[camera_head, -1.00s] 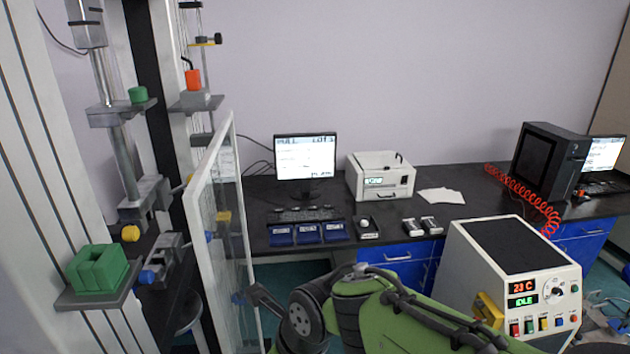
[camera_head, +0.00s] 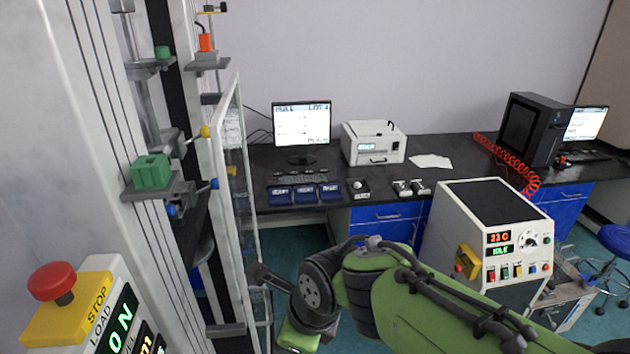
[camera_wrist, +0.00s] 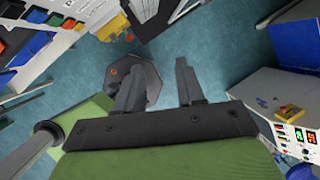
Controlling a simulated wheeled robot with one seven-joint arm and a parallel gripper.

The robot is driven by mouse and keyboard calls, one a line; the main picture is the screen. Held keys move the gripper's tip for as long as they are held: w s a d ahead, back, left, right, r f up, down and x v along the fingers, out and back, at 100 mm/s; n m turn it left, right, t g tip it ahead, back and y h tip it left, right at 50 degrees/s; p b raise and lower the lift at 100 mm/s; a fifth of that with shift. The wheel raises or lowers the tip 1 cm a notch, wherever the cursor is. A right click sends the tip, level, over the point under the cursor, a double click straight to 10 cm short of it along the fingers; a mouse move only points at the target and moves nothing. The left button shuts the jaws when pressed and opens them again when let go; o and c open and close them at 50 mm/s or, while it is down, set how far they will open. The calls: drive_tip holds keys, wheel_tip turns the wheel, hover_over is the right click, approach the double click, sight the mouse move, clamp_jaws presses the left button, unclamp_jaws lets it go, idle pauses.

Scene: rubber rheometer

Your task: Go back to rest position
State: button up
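My gripper (camera_wrist: 158,85) shows in the wrist view with its two dark fingers apart and nothing between them. It points down over the teal floor (camera_wrist: 215,60). A dark grey octagonal base (camera_wrist: 148,68) lies on the floor beyond the left finger. In the head view my green arm stretches across the lower middle; the gripper's fingers are not clearly seen there.
A tall tester with a clear door (camera_head: 232,170) stands left of my arm, with a red stop button (camera_head: 52,281) closer in. The white rheometer box (camera_head: 490,225) stands to the right. A black bench (camera_head: 300,160) with a monitor (camera_head: 301,123) runs behind.

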drive_tip(key=s+d+f+n+t+h+b, duration=0.1)
drive_tip(key=s+d+n+b, duration=0.2)
drive_tip(key=s+d+n, duration=0.3)
drive_tip(key=s+d+f+n+t+h+b, duration=0.1)
drive_tip(key=s+d+n, duration=0.5)
drive_tip(key=d+n, duration=0.7)
drive_tip(key=shift+s+n+t+h+b, duration=0.15)
drive_tip(key=shift+n+t+h+b, duration=0.35)
drive_tip(key=shift+n+h+b, duration=0.4)
